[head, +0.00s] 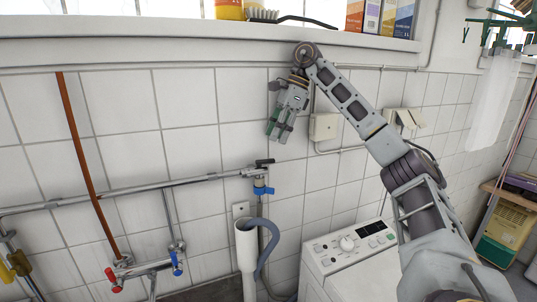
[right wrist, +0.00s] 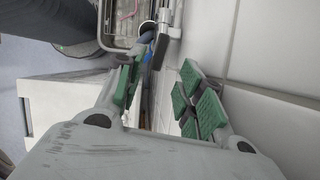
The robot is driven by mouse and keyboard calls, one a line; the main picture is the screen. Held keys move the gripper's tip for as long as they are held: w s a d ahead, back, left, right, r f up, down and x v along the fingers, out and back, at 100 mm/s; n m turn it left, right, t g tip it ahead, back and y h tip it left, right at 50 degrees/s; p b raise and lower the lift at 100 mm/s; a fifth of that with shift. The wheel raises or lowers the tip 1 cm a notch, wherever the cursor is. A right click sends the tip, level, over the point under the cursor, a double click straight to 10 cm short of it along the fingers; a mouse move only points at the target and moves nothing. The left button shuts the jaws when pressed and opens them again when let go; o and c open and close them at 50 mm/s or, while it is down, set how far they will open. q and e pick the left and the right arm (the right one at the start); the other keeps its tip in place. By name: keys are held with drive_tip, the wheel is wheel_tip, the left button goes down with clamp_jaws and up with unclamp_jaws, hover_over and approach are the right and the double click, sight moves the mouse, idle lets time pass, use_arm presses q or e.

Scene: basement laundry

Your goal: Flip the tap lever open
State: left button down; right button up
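A small tap (head: 260,172) sits at the right end of the wall pipe in the head view. It has a dark piece on top and a blue, lever-like piece (head: 263,190) below; I cannot tell which way the lever is turned. My right gripper (head: 281,128) hangs fingers down above the tap, apart from it, close to the tiled wall. In the right wrist view its green-padded fingers (right wrist: 163,88) are spread with nothing between them. A small bit of blue (right wrist: 148,55) shows beyond them, beside the pipe. My left gripper is not in view.
A grey drain hose (head: 266,250) hooks into a white standpipe (head: 247,260) under the tap. A white washing machine (head: 350,255) stands to the right. A mixer with red and blue handles (head: 145,267) is at lower left. A window sill (head: 200,54) runs above.

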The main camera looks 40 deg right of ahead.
sight(266, 160)
drive_tip(key=shift+f, duration=0.1)
drive_tip(key=b+x, duration=0.1)
drive_tip(key=x, duration=0.1)
drive_tip(key=shift+a+f, duration=0.15)
drive_tip(key=shift+f, duration=0.2)
drive_tip(key=x, duration=0.3)
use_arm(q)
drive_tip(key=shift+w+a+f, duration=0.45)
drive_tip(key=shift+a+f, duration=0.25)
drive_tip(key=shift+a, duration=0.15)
use_arm(e)
drive_tip(key=shift+x, duration=0.8)
